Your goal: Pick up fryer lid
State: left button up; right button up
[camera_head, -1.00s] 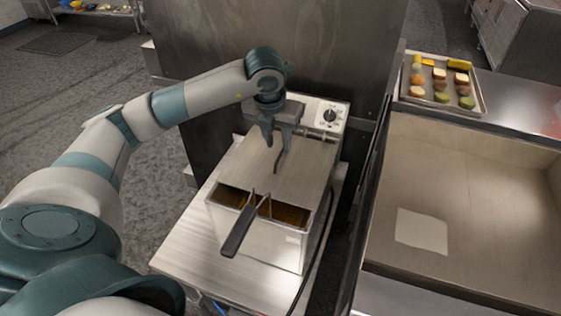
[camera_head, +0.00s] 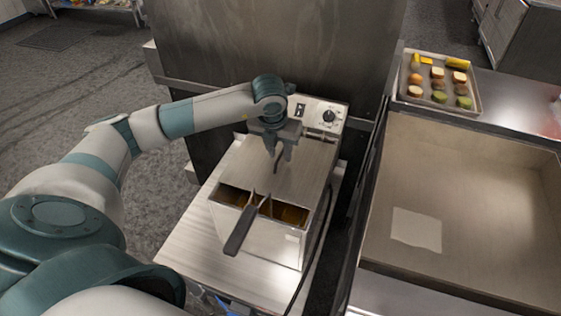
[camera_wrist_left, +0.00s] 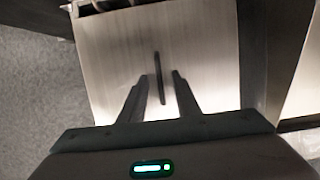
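The fryer lid (camera_head: 250,175) is a flat steel sheet over the back part of the fryer (camera_head: 272,245); it also shows in the left wrist view (camera_wrist_left: 205,70). Its dark bar handle (camera_wrist_left: 159,78) stands up from the middle. My left gripper (camera_head: 279,152) is over the lid with its fingers pointing down. In the left wrist view its two fingers (camera_wrist_left: 160,84) are apart, one on each side of the handle, with gaps visible. In the head view the handle is partly hidden behind the fingers. My right gripper is not in view.
A fry basket with a dark handle (camera_head: 240,230) sits in the fryer's open front. The control panel with a dial (camera_head: 329,116) stands behind the lid. A tray of food pieces (camera_head: 405,98) and a wide steel basin (camera_head: 480,190) are to the right.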

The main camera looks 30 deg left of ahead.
pick_arm(q)
grip_shut()
jog(key=shift+r, duration=0.1)
dwell(1.4)
